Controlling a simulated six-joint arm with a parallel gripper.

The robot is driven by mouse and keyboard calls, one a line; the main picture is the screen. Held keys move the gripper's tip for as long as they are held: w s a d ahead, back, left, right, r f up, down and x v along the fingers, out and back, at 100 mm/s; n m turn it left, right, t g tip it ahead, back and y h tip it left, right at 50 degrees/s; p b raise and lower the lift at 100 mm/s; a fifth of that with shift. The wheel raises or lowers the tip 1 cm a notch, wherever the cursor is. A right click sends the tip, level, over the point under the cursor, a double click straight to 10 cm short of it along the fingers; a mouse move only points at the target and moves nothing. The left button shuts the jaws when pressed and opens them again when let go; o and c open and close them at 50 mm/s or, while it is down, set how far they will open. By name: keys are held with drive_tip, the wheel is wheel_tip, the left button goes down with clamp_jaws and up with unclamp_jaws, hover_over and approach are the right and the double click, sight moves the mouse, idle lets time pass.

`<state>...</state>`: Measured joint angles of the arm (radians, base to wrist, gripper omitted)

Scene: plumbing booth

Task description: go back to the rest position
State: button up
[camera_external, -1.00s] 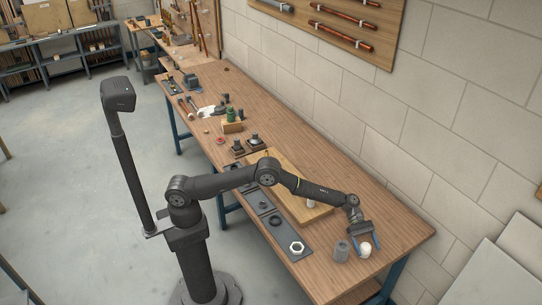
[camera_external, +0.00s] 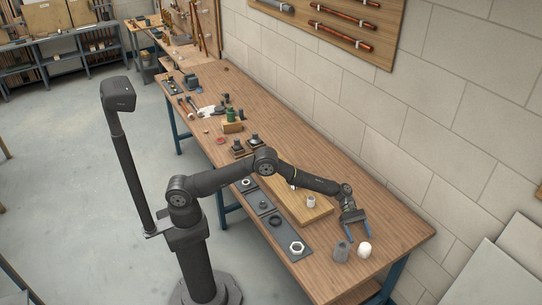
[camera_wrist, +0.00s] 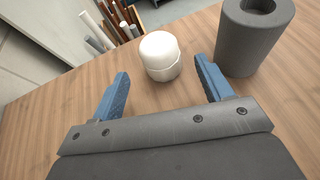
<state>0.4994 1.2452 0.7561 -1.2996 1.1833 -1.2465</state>
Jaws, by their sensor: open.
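My gripper (camera_external: 357,228) is open and empty, with two blue fingers, above the near right end of the workbench. In the wrist view my gripper (camera_wrist: 160,90) has its fingers spread wide. A white rounded cap-like piece (camera_wrist: 161,56) stands on the bench just beyond and between the fingertips, apart from them. The white piece (camera_external: 364,249) stands in the external view beside a grey hollow cylinder (camera_external: 342,251). The grey cylinder (camera_wrist: 254,40) is right of the fingers in the wrist view.
A wooden board (camera_external: 306,215) with a small white fitting (camera_external: 311,201) lies under my forearm. A dark tray strip (camera_external: 279,232) holds a white nut (camera_external: 297,247). Tools and fittings crowd the bench's far end. A block wall (camera_external: 420,150) runs along the back.

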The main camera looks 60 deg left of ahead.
sight(367, 247)
drive_tip(key=x, duration=0.8)
wheel_tip(367, 247, up, 4)
drive_tip(key=shift+a+r, duration=0.1)
drive_tip(key=s+d+r, duration=0.3)
drive_tip(key=s+r, duration=0.4)
drive_tip(key=s, duration=0.5)
wheel_tip(367, 247, up, 5)
drive_tip(key=w, duration=0.1)
drive_tip(key=w+a+n+t, duration=0.1)
drive_tip(key=w+a, duration=0.5)
drive_tip(key=a, duration=0.5)
drive_tip(key=w+a+n+t, duration=0.1)
drive_tip(key=w+a+t, duration=0.1)
drive_tip(key=w+a, duration=0.4)
drive_tip(key=w+a+n+t, duration=0.1)
drive_tip(key=w+a, duration=0.5)
drive_tip(key=a, duration=1)
drive_tip(key=shift+w+a+f+n+t, duration=0.3)
drive_tip(key=shift+w+n, duration=0.1)
drive_tip(key=shift+n, duration=0.1)
